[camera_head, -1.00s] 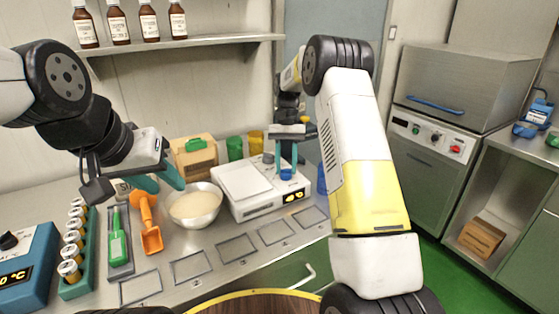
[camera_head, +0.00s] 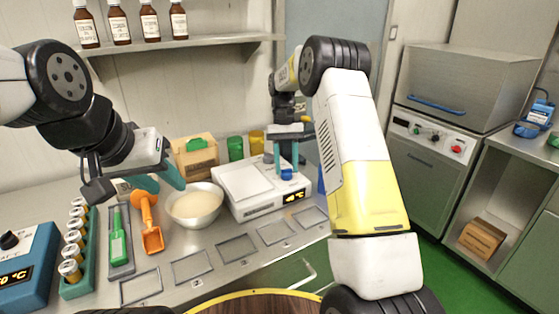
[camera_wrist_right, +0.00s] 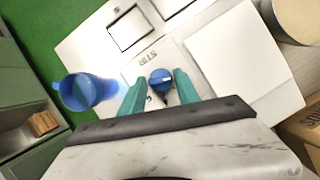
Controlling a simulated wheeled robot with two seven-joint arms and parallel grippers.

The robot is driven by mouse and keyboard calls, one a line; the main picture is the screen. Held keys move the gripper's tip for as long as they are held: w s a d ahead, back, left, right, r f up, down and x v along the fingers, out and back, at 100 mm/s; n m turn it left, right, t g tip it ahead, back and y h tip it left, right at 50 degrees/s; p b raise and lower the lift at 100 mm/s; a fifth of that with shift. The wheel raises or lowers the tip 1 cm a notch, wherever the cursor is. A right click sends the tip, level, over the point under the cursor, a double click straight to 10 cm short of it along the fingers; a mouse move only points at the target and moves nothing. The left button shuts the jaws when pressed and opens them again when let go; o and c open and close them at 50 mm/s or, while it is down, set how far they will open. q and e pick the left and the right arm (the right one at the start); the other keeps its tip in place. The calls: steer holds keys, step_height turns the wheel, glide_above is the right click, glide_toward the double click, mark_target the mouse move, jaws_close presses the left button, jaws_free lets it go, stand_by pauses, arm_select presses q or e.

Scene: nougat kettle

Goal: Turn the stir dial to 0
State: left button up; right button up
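The stir dial is a blue knob (camera_head: 287,174) on the front of a white hotplate stirrer (camera_head: 262,207). In the right wrist view the dial (camera_wrist_right: 161,79) shows a light pointer mark and "STIR" lettering beside it. My right gripper (camera_head: 287,158) is above the dial with its teal fingers pointing down. In the wrist view its fingers (camera_wrist_right: 158,84) are apart on either side of the dial, with gaps visible; I see no contact. My left gripper (camera_head: 160,182) hangs open and empty left of the white bowl.
A bowl of pale contents (camera_head: 194,206) stands left of the stirrer. A blue cup (camera_wrist_right: 82,91) stands close to the stirrer's side. Orange scoop (camera_head: 150,225), green tool (camera_head: 118,240) and a vial rack (camera_head: 75,250) lie further left. Empty outlined slots line the bench front.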

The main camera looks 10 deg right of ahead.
steer(key=shift+o, duration=1)
steer(key=v, duration=0.7)
steer(key=shift+r, duration=0.35)
steer(key=shift+w, duration=0.15)
